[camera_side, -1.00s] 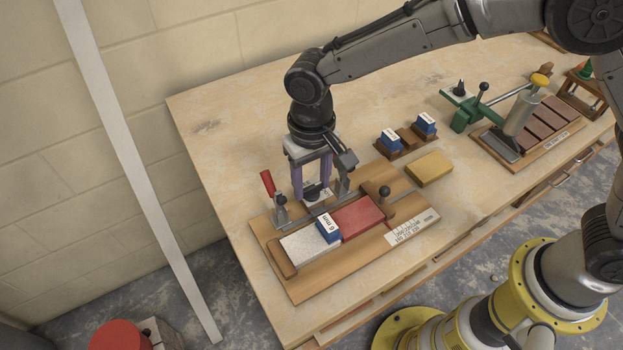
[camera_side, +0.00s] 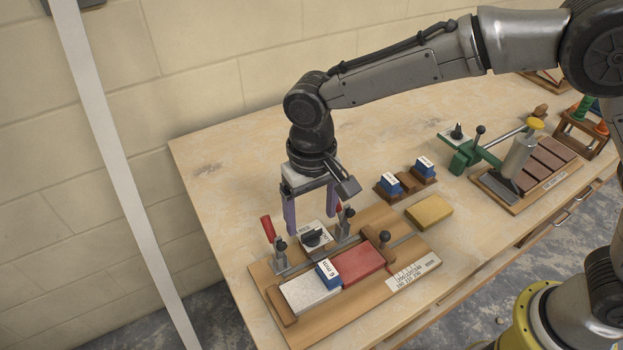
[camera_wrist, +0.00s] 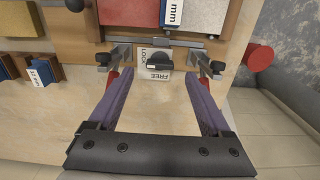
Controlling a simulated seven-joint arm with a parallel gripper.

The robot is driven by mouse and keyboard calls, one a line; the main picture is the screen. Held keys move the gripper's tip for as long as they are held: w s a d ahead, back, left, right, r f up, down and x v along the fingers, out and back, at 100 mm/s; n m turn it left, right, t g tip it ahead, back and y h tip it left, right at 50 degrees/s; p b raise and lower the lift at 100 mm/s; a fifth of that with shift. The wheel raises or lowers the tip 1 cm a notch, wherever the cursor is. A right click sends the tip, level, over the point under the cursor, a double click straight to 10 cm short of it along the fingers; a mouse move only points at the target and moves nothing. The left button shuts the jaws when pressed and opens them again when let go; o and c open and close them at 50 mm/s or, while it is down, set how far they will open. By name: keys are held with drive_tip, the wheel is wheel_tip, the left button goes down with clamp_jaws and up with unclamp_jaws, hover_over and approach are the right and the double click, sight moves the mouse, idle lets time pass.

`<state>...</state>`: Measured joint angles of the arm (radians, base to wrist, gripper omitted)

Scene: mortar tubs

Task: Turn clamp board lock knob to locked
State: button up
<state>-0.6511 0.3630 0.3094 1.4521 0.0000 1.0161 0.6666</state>
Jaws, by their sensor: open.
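The lock knob (camera_side: 313,237) is black and sits on a white plate at the back edge of the wooden clamp board (camera_side: 297,318). In the wrist view the knob (camera_wrist: 158,62) lies about level across its plate, between the words LOCK and FREE; I cannot tell which word it points to. My gripper (camera_side: 312,222) is open and empty, with purple fingers pointing down above the knob plate, apart from the knob. In the wrist view the fingers of my gripper (camera_wrist: 155,78) are spread to either side of it.
Red-handled clamps (camera_side: 268,230) flank the knob closely. A white stone (camera_side: 308,294), a blue 6 mm block (camera_side: 329,273) and a red stone (camera_side: 357,264) lie on the board. A yellow block (camera_side: 429,212) and a wooden holder with blue blocks (camera_side: 390,184) stand to the right.

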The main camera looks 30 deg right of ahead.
sight(312, 231)
wheel_tip(312, 231, up, 10)
idle(0.3)
idle(0.3)
drive_tip(key=s+d+r+m+t, duration=0.25)
drive_tip(key=d+r, duration=0.35)
drive_tip(key=d, duration=0.4)
drive_tip(key=s+d+r+m+t, duration=0.1)
drive_tip(key=s+d+r, duration=0.2)
drive_tip(key=d+r, duration=0.5)
drive_tip(key=s+d+f+n+t, duration=0.1)
drive_tip(key=s+d+f+n, duration=0.1)
drive_tip(key=s+d+f, duration=0.3)
drive_tip(key=s+d+f+n+t, duration=0.1)
drive_tip(key=s+d+f, duration=0.4)
drive_tip(key=s, duration=0.5)
drive_tip(key=shift+f+n, duration=0.35)
drive_tip(key=shift+f, duration=0.6)
